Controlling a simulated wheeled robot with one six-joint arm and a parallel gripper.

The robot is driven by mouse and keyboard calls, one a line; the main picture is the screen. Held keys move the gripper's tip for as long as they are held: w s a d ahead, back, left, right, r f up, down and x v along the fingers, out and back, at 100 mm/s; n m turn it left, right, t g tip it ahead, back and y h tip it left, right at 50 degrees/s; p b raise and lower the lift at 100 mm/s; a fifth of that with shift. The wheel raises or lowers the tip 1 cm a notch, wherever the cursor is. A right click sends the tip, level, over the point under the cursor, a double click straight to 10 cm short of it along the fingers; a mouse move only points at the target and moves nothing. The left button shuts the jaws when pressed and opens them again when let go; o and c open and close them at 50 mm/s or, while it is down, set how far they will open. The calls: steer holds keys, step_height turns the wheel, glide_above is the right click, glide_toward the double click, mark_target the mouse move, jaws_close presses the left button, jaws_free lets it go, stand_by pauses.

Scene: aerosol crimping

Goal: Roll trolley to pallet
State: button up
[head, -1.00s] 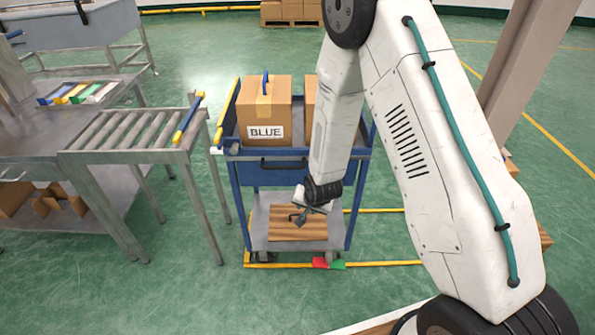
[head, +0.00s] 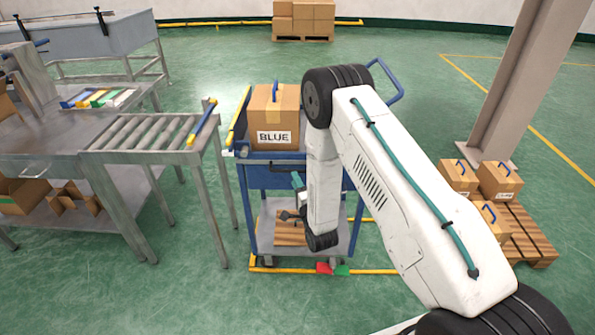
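The trolley (head: 254,205) has a blue frame and a grey lower shelf. It stands upright in the middle of the head view, within yellow floor lines. A cardboard box (head: 262,108) labelled BLUE, with a blue handle, sits on its top. A blue push handle (head: 391,78) shows behind my arm. My gripper (head: 291,200) is in front of the trolley, below its top, partly hidden by my wrist; its finger opening and any contact cannot be made out. A wooden pallet (head: 535,246) at the right holds several boxes (head: 499,180) with blue handles. Another loaded pallet (head: 303,38) stands far back.
A roller conveyor (head: 145,134) stands close to the trolley's left, beside a metal bench (head: 40,140). A beige column (head: 528,80) rises behind the right pallet. Green floor is open behind the trolley.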

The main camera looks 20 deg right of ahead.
mark_target(289, 170)
steer(key=w, duration=0.3)
steer(key=w+a+r, duration=0.1)
steer(key=w, duration=0.1)
steer(key=shift+w, duration=0.25)
